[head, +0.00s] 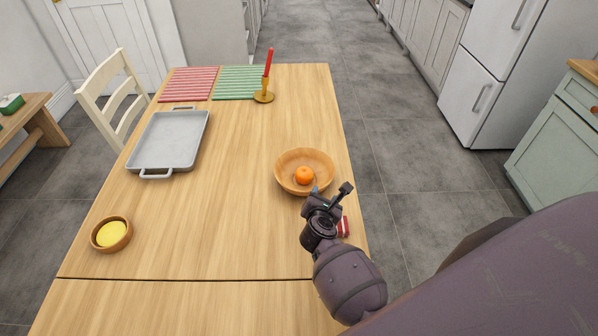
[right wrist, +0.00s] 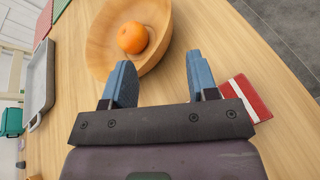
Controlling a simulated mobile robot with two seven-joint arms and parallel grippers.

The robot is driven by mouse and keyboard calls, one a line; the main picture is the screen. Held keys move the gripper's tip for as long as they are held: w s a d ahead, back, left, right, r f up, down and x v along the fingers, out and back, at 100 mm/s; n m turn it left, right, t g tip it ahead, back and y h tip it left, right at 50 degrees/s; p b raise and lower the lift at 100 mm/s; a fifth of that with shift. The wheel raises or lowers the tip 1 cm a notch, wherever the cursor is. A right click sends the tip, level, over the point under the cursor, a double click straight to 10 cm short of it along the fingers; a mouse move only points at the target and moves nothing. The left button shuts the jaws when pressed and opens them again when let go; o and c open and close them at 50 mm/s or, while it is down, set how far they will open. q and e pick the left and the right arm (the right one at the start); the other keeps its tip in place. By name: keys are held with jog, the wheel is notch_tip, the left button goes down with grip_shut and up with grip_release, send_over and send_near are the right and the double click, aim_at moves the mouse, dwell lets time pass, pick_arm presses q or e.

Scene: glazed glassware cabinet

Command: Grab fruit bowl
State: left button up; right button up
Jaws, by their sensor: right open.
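The fruit bowl (head: 287,164) is a round wooden bowl on the table, near its right edge. An orange (head: 304,175) lies in it. In the right wrist view the bowl (right wrist: 105,45) is just ahead of my fingers, with the orange (right wrist: 132,38) inside. My right gripper (head: 328,193) is at the near side of the bowl. In the wrist view its two blue fingers (right wrist: 158,78) are apart with nothing between them, and the near rim lies by the fingertips. I cannot tell whether they touch it. My left gripper is not in view.
A red and white item (head: 344,227) lies beside my right gripper. A grey tray (head: 128,160), a small bowl with yellow contents (head: 111,234), a candle holder (head: 264,97) and striped mats (head: 187,84) are on the table (head: 220,230). The table's middle is clear.

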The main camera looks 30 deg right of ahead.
aim_at(327, 183)
jog(key=x, duration=0.3)
jog(key=shift+w+d, duration=0.2)
jog(key=shift+d, duration=0.05)
jog(key=shift+x, duration=3)
jog(key=shift+d+r, duration=0.1)
jog(key=shift+r, duration=0.05)
grip_shut()
